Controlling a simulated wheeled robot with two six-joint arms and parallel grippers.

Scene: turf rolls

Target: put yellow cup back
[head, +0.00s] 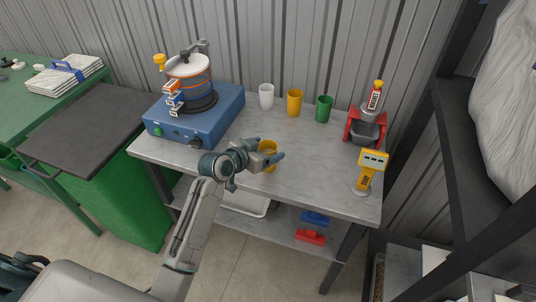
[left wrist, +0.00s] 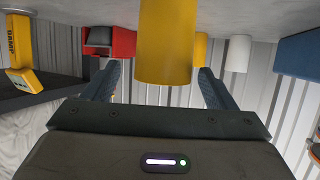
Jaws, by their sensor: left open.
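A yellow cup (head: 268,147) stands on the grey table near its front edge. My left gripper (head: 266,152) is at this cup, and its fingers partly hide it. In the left wrist view the yellow cup (left wrist: 166,45) is between the two spread fingers of my left gripper (left wrist: 158,72), with a gap visible on each side. A second yellow cup (head: 295,102) stands at the back of the table, between a white cup (head: 266,96) and a green cup (head: 323,108). My right gripper is not in view.
A blue machine (head: 215,117) with a lidded pot stands on the table's left. A red stand with a grey container (head: 366,132) and a yellow meter (head: 370,172) are on the right. The tabletop (head: 310,165) between them is mostly clear. A dark shelf frame rises at far right.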

